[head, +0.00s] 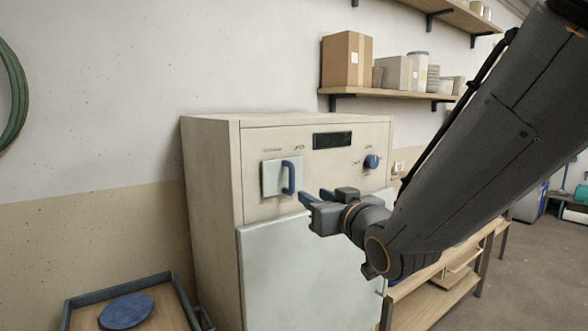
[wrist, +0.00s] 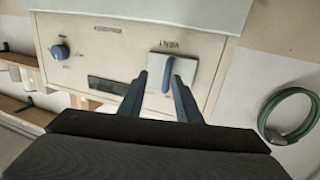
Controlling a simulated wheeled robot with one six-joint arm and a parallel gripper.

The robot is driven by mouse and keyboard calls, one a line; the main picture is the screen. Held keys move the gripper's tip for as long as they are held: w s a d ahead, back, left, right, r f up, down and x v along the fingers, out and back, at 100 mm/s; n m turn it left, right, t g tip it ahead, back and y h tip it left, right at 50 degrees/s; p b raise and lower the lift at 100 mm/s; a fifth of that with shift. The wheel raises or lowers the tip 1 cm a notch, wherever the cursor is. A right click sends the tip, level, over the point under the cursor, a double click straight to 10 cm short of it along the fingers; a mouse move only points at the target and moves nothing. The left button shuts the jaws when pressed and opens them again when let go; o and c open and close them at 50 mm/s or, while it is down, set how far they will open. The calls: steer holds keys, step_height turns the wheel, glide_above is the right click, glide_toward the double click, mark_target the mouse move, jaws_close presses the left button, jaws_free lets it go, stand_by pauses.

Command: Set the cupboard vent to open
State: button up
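The cupboard (head: 212,215) is a beige cabinet with a pale door below its control panel. The vent handle (head: 288,177) is a blue bar standing upright at the right side of a pale square plate (head: 270,180). In the wrist view, which is upside down, the vent handle (wrist: 167,75) is on its plate (wrist: 185,68) by a small label that seems to read VENT. My gripper (head: 314,194) is open and empty, a little in front of the handle and to its right. In the wrist view the handle shows between the fingertips (wrist: 160,77); no contact is visible.
A blue knob (head: 371,162) and a dark display (head: 332,140) share the panel. A tray (head: 170,278) with a blue disc (head: 126,311) stands at lower left. Shelves with a cardboard box (head: 346,60) hang behind. A wooden bench (head: 440,310) stands at right.

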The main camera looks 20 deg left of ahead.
mark_target(293, 178)
steer(key=shift+n+y, duration=0.3)
steer(key=shift+y, duration=0.1)
steer(key=shift+w+a+r+p, duration=0.35)
steer(key=shift+w+a+p, duration=0.1)
steer(key=shift+w+a, duration=0.55)
steer(key=shift+w+a+r+p, duration=0.3)
steer(key=shift+w+a+p, duration=0.15)
steer(key=shift+w+a, duration=0.5)
steer(key=shift+w+a+r+p, duration=0.4)
steer(key=shift+w+a, duration=0.35)
steer(key=shift+a, duration=0.45)
jaws_close()
